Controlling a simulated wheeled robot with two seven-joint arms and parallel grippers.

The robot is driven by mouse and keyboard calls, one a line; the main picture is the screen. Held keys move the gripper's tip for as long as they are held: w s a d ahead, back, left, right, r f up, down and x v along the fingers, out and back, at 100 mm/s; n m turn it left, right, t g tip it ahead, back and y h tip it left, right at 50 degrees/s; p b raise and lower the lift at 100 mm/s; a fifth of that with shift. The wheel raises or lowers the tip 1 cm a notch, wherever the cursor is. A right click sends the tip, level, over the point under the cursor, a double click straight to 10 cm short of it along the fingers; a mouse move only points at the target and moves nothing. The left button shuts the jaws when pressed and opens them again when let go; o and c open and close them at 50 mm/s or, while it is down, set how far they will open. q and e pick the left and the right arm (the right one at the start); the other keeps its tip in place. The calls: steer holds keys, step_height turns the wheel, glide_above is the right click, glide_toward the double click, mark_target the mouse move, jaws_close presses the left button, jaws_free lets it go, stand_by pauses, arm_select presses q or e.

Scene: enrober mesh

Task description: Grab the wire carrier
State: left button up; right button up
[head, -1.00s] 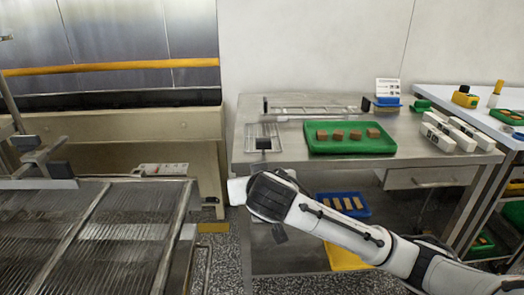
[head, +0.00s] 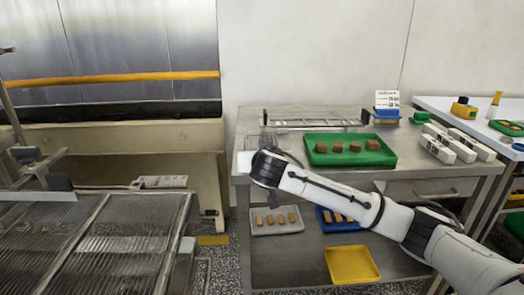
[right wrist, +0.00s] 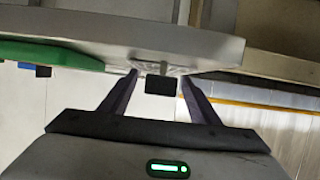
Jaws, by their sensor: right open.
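The wire carrier shows in the right wrist view as a strip of wire mesh (right wrist: 172,69) with a black block-shaped grip (right wrist: 161,85) at the steel table's edge. My right gripper (right wrist: 159,74) is open, its two fingers on either side of the black grip with gaps visible. I cannot tell how deep the grip sits between them. My left gripper is not in view.
A green tray (head: 388,158) of brown pieces stands on the steel table (head: 425,161), with a long wire rack (head: 315,122) behind. Grey (head: 257,232), blue (head: 350,227) and yellow (head: 352,264) trays sit below. A ribbed mesh conveyor (head: 70,245) fills the left foreground.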

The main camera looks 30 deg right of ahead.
steer(key=shift+w+d+f, duration=0.15)
steer(key=shift+w, duration=0.2)
steer(key=shift+c, duration=0.4)
steer(key=c, duration=1.1)
steer(key=shift+c, duration=0.7)
